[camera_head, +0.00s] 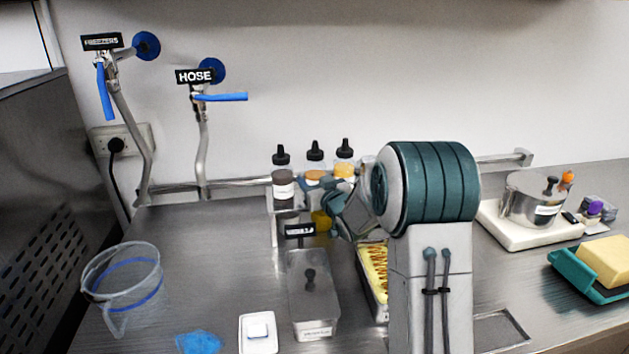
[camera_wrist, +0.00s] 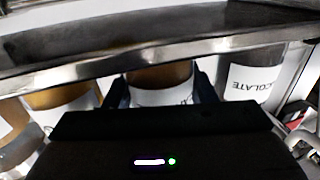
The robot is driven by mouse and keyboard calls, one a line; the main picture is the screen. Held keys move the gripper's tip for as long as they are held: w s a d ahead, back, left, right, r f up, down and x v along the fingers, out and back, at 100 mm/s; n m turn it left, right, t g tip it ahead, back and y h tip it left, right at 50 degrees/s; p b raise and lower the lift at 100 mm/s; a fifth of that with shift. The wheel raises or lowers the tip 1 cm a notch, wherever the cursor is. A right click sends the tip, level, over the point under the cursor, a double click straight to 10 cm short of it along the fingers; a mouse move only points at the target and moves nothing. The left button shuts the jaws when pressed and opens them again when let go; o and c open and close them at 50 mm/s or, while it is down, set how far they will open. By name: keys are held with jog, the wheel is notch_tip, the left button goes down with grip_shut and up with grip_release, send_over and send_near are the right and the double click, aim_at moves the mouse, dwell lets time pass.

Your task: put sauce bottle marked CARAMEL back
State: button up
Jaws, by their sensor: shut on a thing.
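The middle bottle (camera_head: 314,175), with a black nozzle cap and orange-brown sauce, stands upright between two others at the wall. My gripper (camera_wrist: 158,90) is shut on it, one finger on each side; its body also shows in the wrist view (camera_wrist: 160,78). Its label is mostly hidden, so CARAMEL cannot be read. A dark bottle (camera_head: 283,178) stands to its left; in the wrist view it is at right (camera_wrist: 252,80), its label ending in "COLATE". A yellow bottle (camera_head: 344,168) stands to its right. My arm hides the lower parts; whether the held bottle's base is supported cannot be seen.
A metal rail (camera_head: 235,183) runs along the wall behind the counter. A lidded metal pan (camera_head: 313,290) and a yellow-filled tray (camera_head: 373,268) stand in front of the bottles. A clear jug (camera_head: 122,285) is at left, a scale with a steel pot (camera_head: 532,205) at right.

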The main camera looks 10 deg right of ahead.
jog(key=shift+f, duration=0.1)
jog(key=o, duration=0.7)
jog(key=s+f+m+g+h, duration=0.1)
jog(key=s+g, duration=0.4)
jog(key=s, duration=0.9)
jog(key=s+f+m+g+h+b, duration=0.1)
jog(key=s+g, duration=0.3)
jog(key=s, duration=1)
jog(key=s+f+m+g+h, duration=0.1)
jog(key=s+g, duration=0.4)
jog(key=s, duration=0.9)
jog(key=shift+s+f+g+h+b, duration=0.2)
jog(key=shift+f+h, duration=0.2)
jog(key=shift+f, duration=0.25)
jog(key=shift+s+f+g+h+b, duration=0.1)
jog(key=shift+f+h+b, duration=0.1)
jog(key=shift+f+h, duration=0.3)
jog(key=shift+w+f, duration=0.1)
